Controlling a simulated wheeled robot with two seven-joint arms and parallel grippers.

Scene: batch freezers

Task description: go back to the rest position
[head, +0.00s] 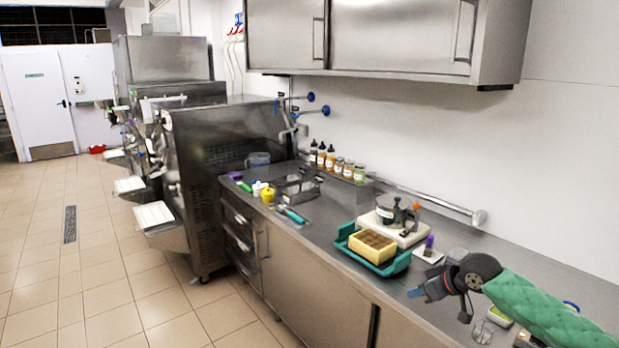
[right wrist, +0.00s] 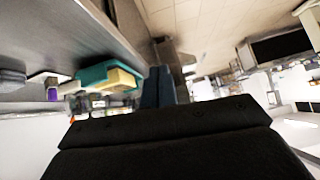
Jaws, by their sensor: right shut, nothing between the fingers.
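My right gripper (head: 430,290) is in the head view at the lower right, at the end of my arm in its green quilted sleeve. It is shut and empty, above the front part of the steel counter (head: 330,215). It is to the right of the teal tray (head: 345,240) and apart from it. In the right wrist view the dark gripper body (right wrist: 180,140) fills the bottom, with fingers (right wrist: 160,88) together and nothing seen between them. My left gripper is not in the head view.
The teal tray holds a yellow box (head: 371,247) beside a white scale (head: 394,228) with a pot. Several jars stand along the wall. A clear glass (head: 484,331) is close below my right arm. Steel cabinets (head: 390,40) hang above. The tiled floor (head: 90,270) at left is clear.

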